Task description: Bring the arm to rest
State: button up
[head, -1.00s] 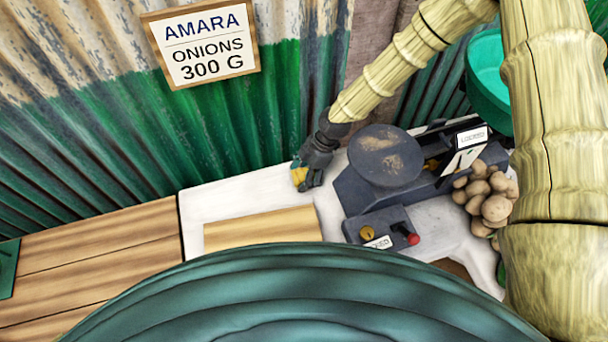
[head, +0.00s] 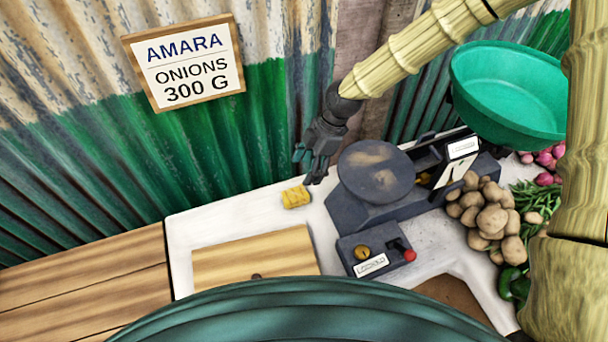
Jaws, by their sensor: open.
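My arm comes in from the upper right, a jointed pale-yellow limb with a dark wrist. My gripper (head: 310,178) is open and empty, raised beside the corrugated wall to the left of the scale. A small yellow block-like object (head: 295,197) lies on the white counter just below and left of the fingers, apart from them. Its exact kind is too small to tell.
A dark scale with a round plate (head: 376,172) stands right of the gripper, its control box (head: 372,250) in front. Potatoes (head: 490,222), a green bowl (head: 508,95) and green vegetables crowd the right. A wooden board (head: 255,262) lies left; a sign (head: 184,62) hangs behind.

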jog(key=shift+d+r, duration=0.1)
jog(key=shift+r, duration=0.2)
dwell(0.4)
